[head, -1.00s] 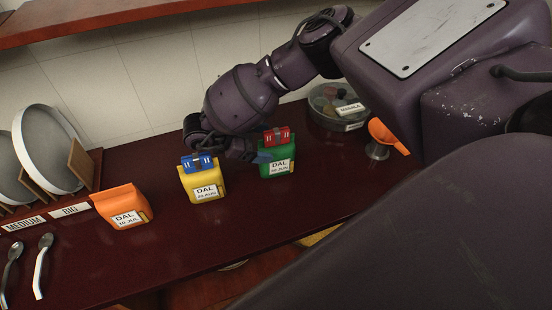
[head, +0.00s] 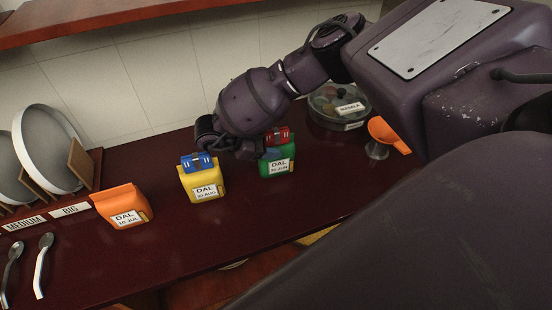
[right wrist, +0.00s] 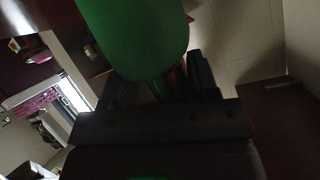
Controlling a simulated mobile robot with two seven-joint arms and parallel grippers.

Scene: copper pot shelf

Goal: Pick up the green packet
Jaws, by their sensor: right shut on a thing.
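The green packet (head: 279,166) stands upright on the dark red counter, with a red clip (head: 278,136) on its top and a white label reading DAL. My right gripper (head: 265,152) reaches it from the left, at its upper part, and is shut on it. In the right wrist view the green packet (right wrist: 135,35) fills the upper middle, close against the dark fingers (right wrist: 168,85). The exact contact of the fingertips is hidden. My left gripper is in neither view.
A yellow packet (head: 203,188) with a blue clip and an orange packet (head: 122,207) stand to the left. A round masala tin (head: 336,110) and an orange scoop (head: 388,134) are at the right. Plates and spoons are far left. The counter's front (head: 190,240) is clear.

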